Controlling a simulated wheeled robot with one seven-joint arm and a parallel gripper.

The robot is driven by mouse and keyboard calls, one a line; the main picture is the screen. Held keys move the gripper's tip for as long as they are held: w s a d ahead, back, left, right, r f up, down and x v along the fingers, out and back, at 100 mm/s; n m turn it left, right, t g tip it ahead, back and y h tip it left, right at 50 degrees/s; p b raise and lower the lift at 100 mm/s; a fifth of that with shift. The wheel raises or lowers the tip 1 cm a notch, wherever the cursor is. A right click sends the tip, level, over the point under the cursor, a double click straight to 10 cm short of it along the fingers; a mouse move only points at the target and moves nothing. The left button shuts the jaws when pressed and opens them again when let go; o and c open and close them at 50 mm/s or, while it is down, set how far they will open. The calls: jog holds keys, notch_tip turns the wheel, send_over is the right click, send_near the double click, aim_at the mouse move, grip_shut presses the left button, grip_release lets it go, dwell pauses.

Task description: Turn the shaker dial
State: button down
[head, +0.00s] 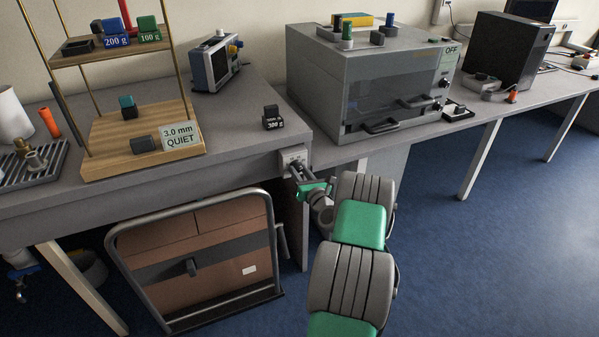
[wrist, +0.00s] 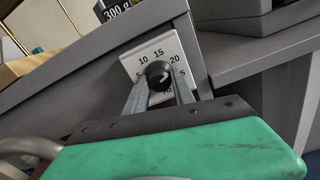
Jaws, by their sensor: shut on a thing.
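The shaker dial (wrist: 158,74) is a round black knob on a white plate (wrist: 139,62) marked with numbers such as 10, 15 and 20. The plate is on the front edge of the grey bench and also shows in the head view (head: 292,156). My gripper (wrist: 160,88) is shut on the dial, with one grey finger on each side of it. In the head view my gripper (head: 299,174) reaches the plate from below right, and the dial is hidden there. The shaker stand (head: 99,172) has wooden shelves and a sign (head: 181,136) reading "3.0 mm QUIET".
A black 300 g weight (head: 272,118) sits on the bench above the plate. Blue 200 g (head: 117,41) and green 100 g (head: 150,36) weights sit on the upper shelf. A grey oven (head: 370,85) stands right. A framed brown panel cart (head: 205,255) is below the bench.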

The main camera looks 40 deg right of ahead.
jog(key=c, duration=1.1)
grip_release()
jog(key=shift+o, duration=0.2)
jog(key=v, duration=0.8)
